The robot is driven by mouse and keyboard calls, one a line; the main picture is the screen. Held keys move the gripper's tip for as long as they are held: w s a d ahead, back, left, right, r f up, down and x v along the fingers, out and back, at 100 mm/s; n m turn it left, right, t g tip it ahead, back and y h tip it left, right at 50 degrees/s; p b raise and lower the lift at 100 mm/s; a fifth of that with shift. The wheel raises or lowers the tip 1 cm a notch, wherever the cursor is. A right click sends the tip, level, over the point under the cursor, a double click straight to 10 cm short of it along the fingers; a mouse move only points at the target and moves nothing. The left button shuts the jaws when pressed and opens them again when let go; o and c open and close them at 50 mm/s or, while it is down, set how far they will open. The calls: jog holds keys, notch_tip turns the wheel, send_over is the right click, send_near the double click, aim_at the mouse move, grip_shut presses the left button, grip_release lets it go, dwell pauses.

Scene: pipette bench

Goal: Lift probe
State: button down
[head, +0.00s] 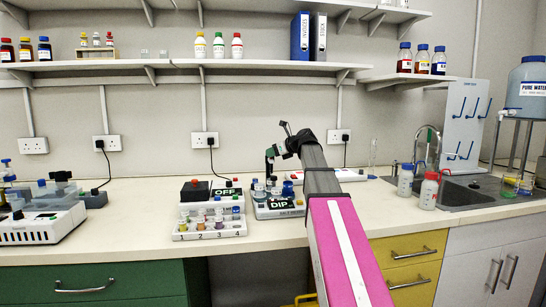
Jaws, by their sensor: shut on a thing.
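My arm reaches over the bench, and my gripper (276,152) is above the white unit with the "DIP" display (280,206). The gripper is shut on a small dark upright piece, which appears to be the probe (269,162). Its lower end is close above the vials on the unit (265,186). I cannot tell whether it touches them or is clear of them. The jaws are small and partly hidden by my wrist.
Left of the DIP unit stand an "OFF" unit (223,193) and a numbered vial rack (209,229). Shelves (190,67) hang above. The bench front-left is partly clear.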

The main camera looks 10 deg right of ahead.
jog(key=shift+r, duration=0.25)
jog(key=c, duration=1.2)
grip_release()
jog(key=shift+c, duration=0.2)
jog(key=v, duration=1)
jog(key=shift+s+d, duration=0.3)
jog(key=shift+s, duration=0.1)
